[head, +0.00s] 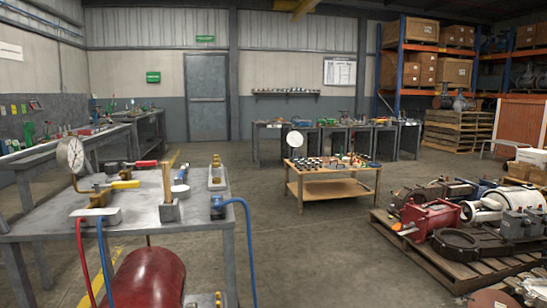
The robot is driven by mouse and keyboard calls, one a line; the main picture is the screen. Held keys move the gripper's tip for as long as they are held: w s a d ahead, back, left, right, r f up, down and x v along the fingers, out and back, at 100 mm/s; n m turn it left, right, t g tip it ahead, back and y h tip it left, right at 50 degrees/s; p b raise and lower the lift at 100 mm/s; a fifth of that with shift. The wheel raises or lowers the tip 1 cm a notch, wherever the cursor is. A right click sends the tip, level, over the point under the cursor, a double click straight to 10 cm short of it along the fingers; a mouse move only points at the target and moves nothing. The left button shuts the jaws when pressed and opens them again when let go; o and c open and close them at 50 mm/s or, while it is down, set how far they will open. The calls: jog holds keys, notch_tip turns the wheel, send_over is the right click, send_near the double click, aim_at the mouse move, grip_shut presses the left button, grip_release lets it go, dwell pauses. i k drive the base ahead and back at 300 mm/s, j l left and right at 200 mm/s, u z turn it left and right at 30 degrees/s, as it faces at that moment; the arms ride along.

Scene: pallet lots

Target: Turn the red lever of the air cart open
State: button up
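The air cart is a grey metal cart (140,213) at the left front, with a red tank (150,278) underneath. A red lever (146,163) lies roughly level on top, pointing right from a small valve. A yellow lever (124,184) sits in front of it, also roughly level and pointing right. A round pressure gauge (70,154) stands on a brass pipe at the cart's left. I cannot tell the valve's state from this distance. My gripper is not in view.
Red and blue hoses (248,250) hang from the cart. An upright post (168,190) stands on its top, near the levers. A low wooden table (331,187) stands mid-floor. A pallet of machine parts (455,275) is at the right. The floor between is clear.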

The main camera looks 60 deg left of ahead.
aim_at(145, 163)
jog(key=u, duration=0.5)
jog(key=j+u, duration=0.1)
jog(key=u, duration=1.85)
jog(key=i+u, duration=0.1)
jog(key=u, duration=0.4)
jog(key=i+l+u, duration=0.1)
jog(key=i+l, duration=0.25)
jog(key=l, duration=0.25)
jog(key=i+l+u, duration=0.15)
jog(key=l, duration=0.2)
jog(key=i+l, duration=0.25)
jog(key=i+l+u, duration=0.15)
jog(key=l, duration=0.25)
jog(key=i+l, duration=0.15)
jog(key=l, duration=0.2)
jog(key=i+l+u, duration=0.15)
jog(key=l, duration=0.2)
